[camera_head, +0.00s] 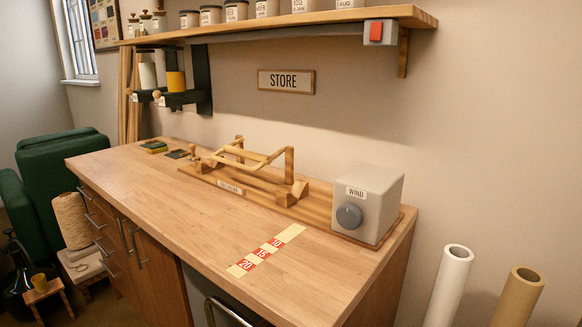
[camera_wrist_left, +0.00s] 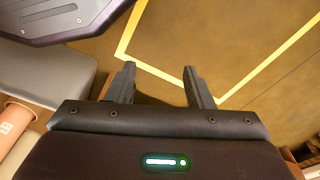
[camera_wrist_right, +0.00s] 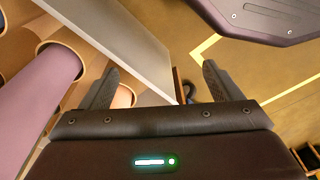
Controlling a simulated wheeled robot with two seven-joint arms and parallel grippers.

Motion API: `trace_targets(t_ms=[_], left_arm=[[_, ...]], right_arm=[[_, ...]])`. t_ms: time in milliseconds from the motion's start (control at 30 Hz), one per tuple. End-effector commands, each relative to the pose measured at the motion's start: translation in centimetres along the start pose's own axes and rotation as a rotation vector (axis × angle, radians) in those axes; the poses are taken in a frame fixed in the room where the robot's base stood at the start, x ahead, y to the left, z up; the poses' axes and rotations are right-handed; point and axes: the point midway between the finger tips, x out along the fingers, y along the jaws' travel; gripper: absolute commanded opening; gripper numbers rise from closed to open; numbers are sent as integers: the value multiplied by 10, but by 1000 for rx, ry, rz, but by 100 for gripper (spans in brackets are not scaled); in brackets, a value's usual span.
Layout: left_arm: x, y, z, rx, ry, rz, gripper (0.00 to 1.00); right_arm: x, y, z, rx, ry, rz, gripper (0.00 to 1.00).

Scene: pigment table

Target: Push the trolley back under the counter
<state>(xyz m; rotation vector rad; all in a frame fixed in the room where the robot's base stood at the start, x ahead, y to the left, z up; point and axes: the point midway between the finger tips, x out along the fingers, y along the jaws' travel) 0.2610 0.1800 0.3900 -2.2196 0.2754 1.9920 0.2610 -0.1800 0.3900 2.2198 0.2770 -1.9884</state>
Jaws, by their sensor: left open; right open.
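In the head view a bent metal handle bar (camera_head: 228,312) shows at the bottom edge, in front of the counter (camera_head: 200,210). It may belong to the trolley; the rest there is cut off by the frame. Neither gripper shows in the head view. My left gripper (camera_wrist_left: 158,85) is open and empty above the brown floor with yellow tape lines. My right gripper (camera_wrist_right: 159,82) is open. A pale panel (camera_wrist_right: 115,35) runs into the space between its fingers, apparently beyond them; I cannot tell whether it is the trolley's or whether anything touches.
A grey box with a knob (camera_head: 370,205) and a wooden frame stand on the counter. Two tubes (camera_head: 450,285) stand at the right. Rolls in round openings (camera_wrist_right: 45,80) lie left of my right gripper. Yellow tape (camera_wrist_left: 190,85) marks open floor.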

Motion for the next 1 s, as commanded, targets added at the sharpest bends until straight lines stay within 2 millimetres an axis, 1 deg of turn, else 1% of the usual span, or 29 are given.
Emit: trace_targets(t_ms=[33, 167, 300, 400, 500, 600, 667, 1000], left_arm=[[-2, -1, 9, -2, -7, -1, 47], [11, -3, 40, -8, -14, -6, 47], [19, -8, 88, -14, -18, -16, 47], [21, -10, 120, -16, -19, -22, 47], [20, -12, 144, -17, -20, -27, 47], [20, -13, 158, -17, -19, -30, 47], [21, -14, 162, -17, -19, -31, 47], [22, -14, 164, -17, -18, -31, 47]], right_arm=[[-2, 1, 9, 3, -8, 1, 85], [11, 3, 41, 9, -15, 7, 85], [19, 8, 89, 16, -20, 16, 85], [20, 10, 121, 18, -21, 22, 85], [20, 12, 145, 19, -22, 26, 85], [20, 13, 158, 19, -20, 29, 85], [20, 13, 163, 19, -21, 30, 85], [22, 13, 164, 19, -20, 31, 85]])
